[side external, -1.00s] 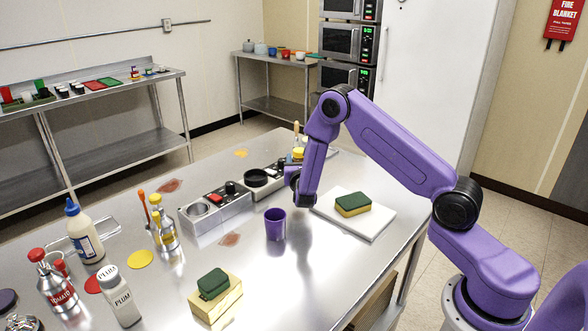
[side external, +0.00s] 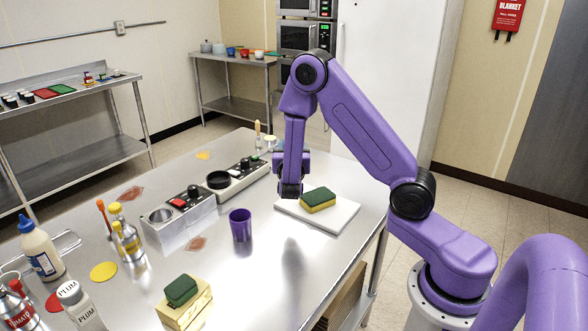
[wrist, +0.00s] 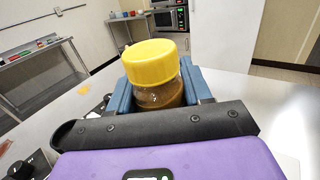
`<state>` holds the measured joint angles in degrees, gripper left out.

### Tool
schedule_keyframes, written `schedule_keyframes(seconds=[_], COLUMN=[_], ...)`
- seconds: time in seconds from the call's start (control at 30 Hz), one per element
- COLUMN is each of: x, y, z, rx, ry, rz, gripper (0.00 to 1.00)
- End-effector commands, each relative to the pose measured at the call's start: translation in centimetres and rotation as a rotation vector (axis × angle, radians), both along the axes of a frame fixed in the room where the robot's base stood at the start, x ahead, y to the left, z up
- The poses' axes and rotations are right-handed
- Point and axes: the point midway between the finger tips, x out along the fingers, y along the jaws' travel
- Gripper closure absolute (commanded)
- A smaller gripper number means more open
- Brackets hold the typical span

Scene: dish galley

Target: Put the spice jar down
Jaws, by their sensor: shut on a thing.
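The spice jar (wrist: 158,92) has a yellow lid and brownish contents. In the wrist view it sits between the blue fingers of my gripper (wrist: 157,95), which is shut on it. In the side view my gripper (side external: 290,190) points down by the left part of the white board, close to the green and yellow sponge (side external: 318,200). The jar is hidden there behind my gripper, so I cannot tell whether its base touches anything.
The white board (side external: 335,222) holds the sponge. A purple cup (side external: 240,225) stands to its left. A grey unit (side external: 180,217) and a unit with a black round top (side external: 237,180) stand farther left. Bare steel tabletop (side external: 290,265) lies in front.

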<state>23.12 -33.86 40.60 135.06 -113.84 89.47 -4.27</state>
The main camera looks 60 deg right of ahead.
Motion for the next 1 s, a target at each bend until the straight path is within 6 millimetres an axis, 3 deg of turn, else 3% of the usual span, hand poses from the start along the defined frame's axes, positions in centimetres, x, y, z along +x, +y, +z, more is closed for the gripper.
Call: schedule_keyframes(seconds=[0.1,0.3,0.6,1.0], x=[-0.4,-2.0,-3.4,1.4], y=[-3.3,-7.9,-10.8,-14.0], z=[0.1,0.1,-0.1,-2.7], rx=[-0.006,0.002,0.021,0.022], ry=[-0.007,-0.005,0.001,0.001], rz=[-0.17,-0.423,-0.598,-0.606], gripper=[0.85,0.85,0.85,0.85])
